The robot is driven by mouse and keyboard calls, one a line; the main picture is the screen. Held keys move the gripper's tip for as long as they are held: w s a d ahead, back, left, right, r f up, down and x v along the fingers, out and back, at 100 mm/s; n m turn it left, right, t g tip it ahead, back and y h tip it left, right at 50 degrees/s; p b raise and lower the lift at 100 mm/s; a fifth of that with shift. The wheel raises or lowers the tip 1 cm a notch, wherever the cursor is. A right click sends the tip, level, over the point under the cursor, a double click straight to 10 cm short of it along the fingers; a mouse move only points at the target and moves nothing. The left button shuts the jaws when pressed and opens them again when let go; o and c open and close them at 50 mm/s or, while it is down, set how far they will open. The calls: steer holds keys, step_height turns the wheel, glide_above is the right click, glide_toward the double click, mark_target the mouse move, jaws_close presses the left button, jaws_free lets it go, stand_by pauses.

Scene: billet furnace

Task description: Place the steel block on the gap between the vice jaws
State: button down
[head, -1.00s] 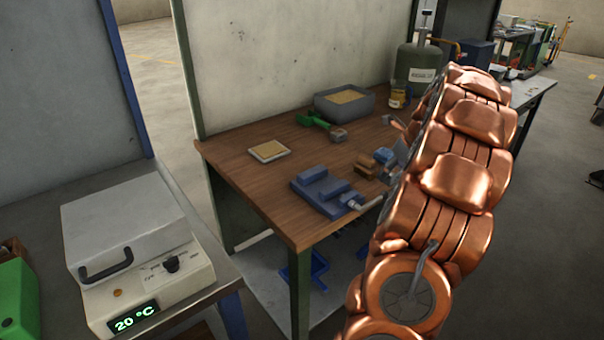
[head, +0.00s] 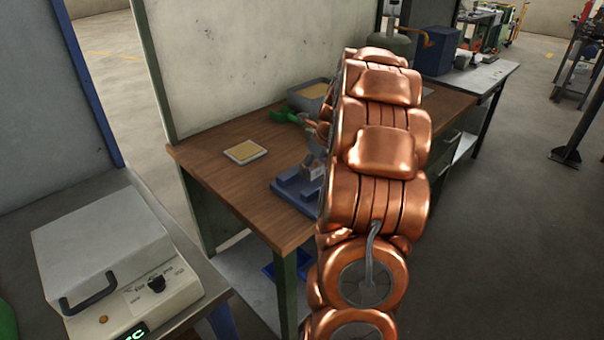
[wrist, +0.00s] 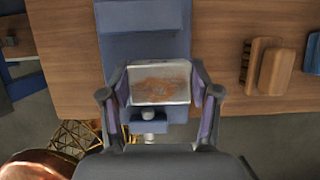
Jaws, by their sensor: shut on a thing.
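The steel block (wrist: 160,83) is grey with a rusty brown patch on its face. In the wrist view my gripper (wrist: 160,95) is shut on it, with a finger on each side. The blue vice (wrist: 145,45) lies below and behind the block, which hides part of it, including the gap between the jaws. In the head view the vice (head: 287,190) sits near the front edge of the wooden bench, and the block (head: 314,170) shows small above it. My arm covers the vice's right part. I cannot tell whether the block touches the vice.
The wooden bench (head: 215,185) also holds a square tray (head: 245,152), a grey bin (head: 306,97) and a green-handled tool (head: 284,117). Wooden brush-like blocks (wrist: 275,68) lie to the right in the wrist view. A furnace box (head: 105,250) stands at the left.

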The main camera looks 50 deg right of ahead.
mark_target(303, 185)
steer(key=shift+w+a, duration=0.7)
steer(key=shift+a, duration=0.15)
steer(key=f+p, duration=0.1)
steer(key=f, duration=0.1)
steer(key=shift+w+a+f+p, duration=0.2)
steer(key=shift+a+f+p, duration=0.1)
steer(key=shift+p, duration=0.05)
steer(key=shift+d+f, duration=0.1)
steer(key=shift+f, duration=0.45)
steer(key=shift+f, duration=0.15)
steer(key=shift+c, duration=1.2)
jaws_free()
steer(key=b+v, duration=0.2)
steer(key=v, duration=1)
